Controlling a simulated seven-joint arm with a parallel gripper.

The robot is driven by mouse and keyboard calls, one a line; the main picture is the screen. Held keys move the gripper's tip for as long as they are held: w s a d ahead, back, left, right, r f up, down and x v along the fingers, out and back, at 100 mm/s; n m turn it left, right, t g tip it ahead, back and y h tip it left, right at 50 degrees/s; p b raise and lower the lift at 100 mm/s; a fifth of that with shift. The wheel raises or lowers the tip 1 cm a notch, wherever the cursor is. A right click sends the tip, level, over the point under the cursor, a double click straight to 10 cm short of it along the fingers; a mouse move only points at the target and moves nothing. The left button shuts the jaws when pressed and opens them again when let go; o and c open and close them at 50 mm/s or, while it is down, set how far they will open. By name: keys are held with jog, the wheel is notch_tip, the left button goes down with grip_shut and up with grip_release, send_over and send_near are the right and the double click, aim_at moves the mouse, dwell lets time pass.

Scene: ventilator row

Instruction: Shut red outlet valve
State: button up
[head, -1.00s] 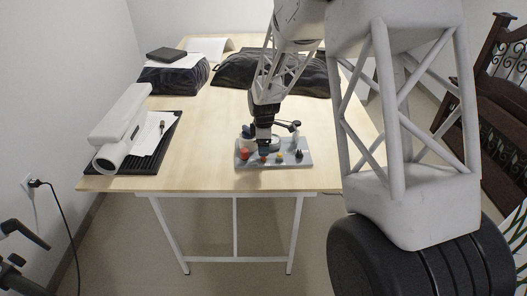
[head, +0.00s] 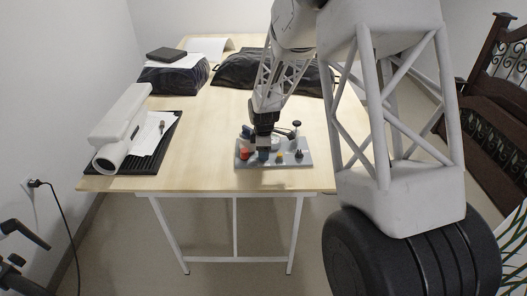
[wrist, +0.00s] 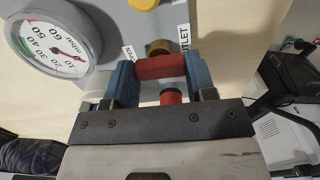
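The red outlet valve handle (wrist: 161,67) is a short red bar by a brass fitting (wrist: 158,47), beside the OUTLET label (wrist: 184,40) in the wrist view. The blue fingers of my gripper (wrist: 162,72) stand at its two ends, with no gap visible at either end. The bar lies crosswise between them. In the head view my gripper (head: 263,154) is down at the grey valve panel (head: 245,164) and hides this handle.
A pressure gauge (wrist: 55,45) is close beside the fingers. A red knob (head: 244,155), a yellow knob (head: 280,159) and a black knob (head: 299,155) stand on the panel. A white device (head: 122,130) lies left on a black tray. The table between is clear.

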jog(key=shift+c, duration=0.7)
jog(key=shift+m, duration=0.4)
jog(key=m, duration=0.2)
jog(key=shift+m, duration=0.3)
jog(key=m, duration=0.9)
jog(key=shift+m, duration=0.4)
jog(key=shift+r+m, duration=0.1)
jog(key=shift+m, duration=2.1)
